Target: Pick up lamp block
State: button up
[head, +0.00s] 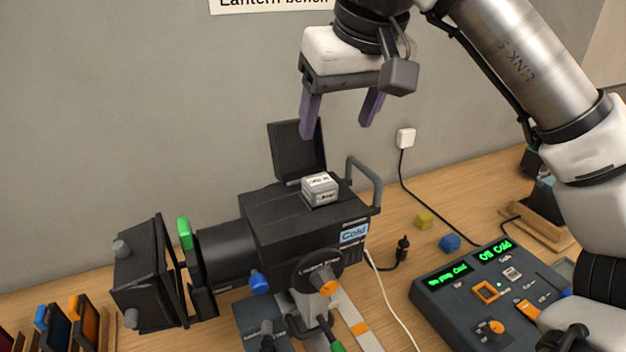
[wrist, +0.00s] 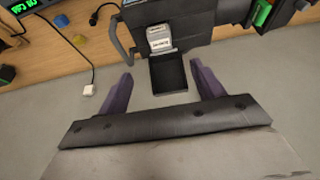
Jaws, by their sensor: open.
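The lamp block (head: 320,189) is a small pale grey block with a dark-lettered label. It sits on top of the black lantern (head: 285,222), in front of the raised lid (head: 297,150). It also shows in the wrist view (wrist: 159,40), beyond the open lid (wrist: 168,74). My gripper (head: 337,130) is open and empty, with purple fingers pointing down, above the lantern and lid. In the wrist view my gripper (wrist: 158,82) has its two fingers on either side of the lid in the picture, apart from the block. Whether the block's lower part is sunk in the housing is hard to tell.
A control desk (head: 490,290) with green displays stands at the right. A yellow cube (head: 424,220) and a blue cube (head: 450,242) lie on the wooden bench behind it. A grey side handle (head: 366,180) rises beside the block. The wall (head: 180,100) stands close behind.

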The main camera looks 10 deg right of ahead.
jog(key=b, duration=0.4)
send_over(320, 181)
jog(key=s, duration=0.3)
jog(key=f, duration=0.7)
jog(key=shift+w+d, duration=0.1)
jog(key=shift+d, duration=0.2)
jog(key=b+x, duration=0.4)
jog(key=x, duration=0.2)
jog(key=shift+w+b, duration=0.1)
jog(key=shift+b, duration=0.3)
jog(key=shift+c, duration=0.2)
jog(key=c, duration=0.9)
jog(key=shift+r, duration=0.1)
jog(key=shift+c, duration=0.2)
